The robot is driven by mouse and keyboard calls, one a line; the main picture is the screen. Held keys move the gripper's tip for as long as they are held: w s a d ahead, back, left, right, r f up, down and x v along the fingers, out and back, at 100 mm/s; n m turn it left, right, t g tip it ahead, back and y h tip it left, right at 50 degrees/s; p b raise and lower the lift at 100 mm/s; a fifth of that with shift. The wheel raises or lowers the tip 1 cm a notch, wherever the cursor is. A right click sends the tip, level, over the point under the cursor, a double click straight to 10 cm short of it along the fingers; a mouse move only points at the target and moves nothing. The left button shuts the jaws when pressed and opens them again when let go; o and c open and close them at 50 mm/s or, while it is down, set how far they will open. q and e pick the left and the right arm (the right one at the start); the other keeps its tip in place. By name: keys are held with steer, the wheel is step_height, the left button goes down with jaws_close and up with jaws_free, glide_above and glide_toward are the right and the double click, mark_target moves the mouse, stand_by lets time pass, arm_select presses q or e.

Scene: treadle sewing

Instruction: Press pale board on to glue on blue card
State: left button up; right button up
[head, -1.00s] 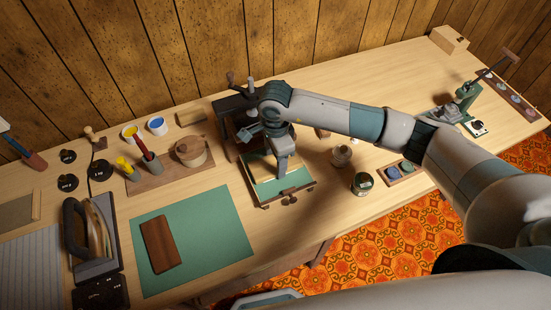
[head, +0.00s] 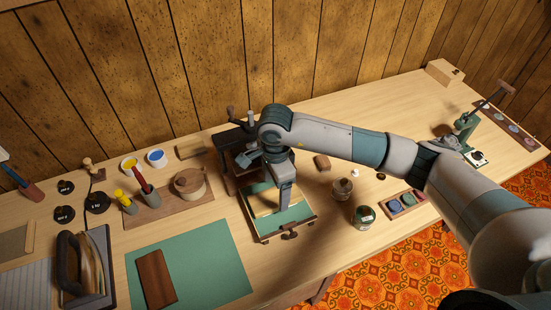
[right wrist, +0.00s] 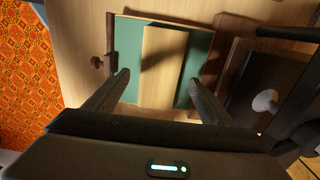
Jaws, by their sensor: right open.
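The pale board (right wrist: 162,65) lies on a blue-green surface (right wrist: 130,60) within a wooden frame. In the head view the board (head: 262,203) and the blue-green surface (head: 297,213) are partly hidden by my right gripper (head: 285,207). I cannot tell a separate blue card from this surface, and no glue shows. In the right wrist view my right gripper (right wrist: 158,80) is open and empty, its fingers apart on either side of the board; I cannot tell whether they touch anything. My left gripper is not in view.
A dark press (head: 236,150) stands directly behind the frame. A lidded jar (head: 364,216) and a tray of coloured pads (head: 404,203) lie to the right. A green mat with a brown block (head: 156,279) lies to the left. Paint cups (head: 156,157) stand at the back left.

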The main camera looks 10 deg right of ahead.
arm_select(q)
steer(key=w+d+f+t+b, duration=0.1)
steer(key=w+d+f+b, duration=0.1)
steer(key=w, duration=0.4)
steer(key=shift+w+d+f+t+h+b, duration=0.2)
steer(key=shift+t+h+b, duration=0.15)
steer(key=shift+b, duration=0.5)
arm_select(e)
step_height(320, 180, up, 14)
